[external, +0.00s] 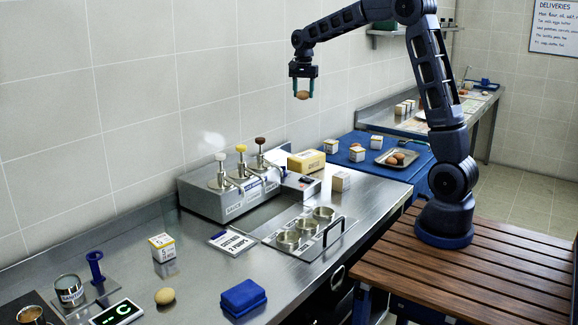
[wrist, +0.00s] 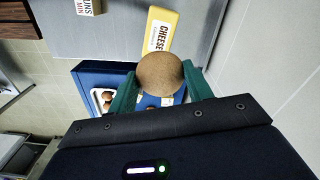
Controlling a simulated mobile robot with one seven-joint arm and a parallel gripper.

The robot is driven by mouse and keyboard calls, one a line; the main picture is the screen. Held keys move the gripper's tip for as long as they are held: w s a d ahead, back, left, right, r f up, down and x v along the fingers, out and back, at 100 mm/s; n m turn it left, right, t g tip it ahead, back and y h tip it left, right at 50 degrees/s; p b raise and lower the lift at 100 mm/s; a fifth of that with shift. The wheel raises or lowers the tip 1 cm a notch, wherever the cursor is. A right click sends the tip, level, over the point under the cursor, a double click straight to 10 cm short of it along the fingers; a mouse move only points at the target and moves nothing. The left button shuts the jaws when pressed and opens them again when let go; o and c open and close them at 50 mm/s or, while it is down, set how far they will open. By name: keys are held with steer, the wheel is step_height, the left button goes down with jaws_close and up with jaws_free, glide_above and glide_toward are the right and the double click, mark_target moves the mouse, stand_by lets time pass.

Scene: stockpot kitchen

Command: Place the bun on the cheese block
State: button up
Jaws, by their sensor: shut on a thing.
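A round brown bun (external: 303,95) is held between the fingertips of my gripper (external: 303,85), high above the counter. In the wrist view the bun (wrist: 160,72) sits between the two green fingers of my gripper (wrist: 160,85), which touch its sides. The yellow cheese block (external: 306,161) stands at the back of the steel counter, well below the bun. In the wrist view the cheese block (wrist: 161,28) shows behind the bun, which hides its near end.
A sauce pump unit (external: 240,180) stands left of the cheese block. A small white carton (external: 340,181) is in front of it. A blue surface (external: 350,145) with a tray of brown round items (external: 397,158) lies to the right. Wall tiles rise close behind.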

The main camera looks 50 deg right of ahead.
mark_target(306, 155)
steer(key=d, duration=0.2)
steer(key=shift+s+d+f, duration=0.2)
steer(key=shift+d, duration=0.2)
step_height(306, 155, down, 25)
steer(key=shift+a+r, duration=0.15)
steer(key=shift+r, duration=0.05)
stand_by(0.3)
steer(key=o, duration=1)
steer(key=shift+f, duration=0.1)
steer(key=shift+c, duration=0.2)
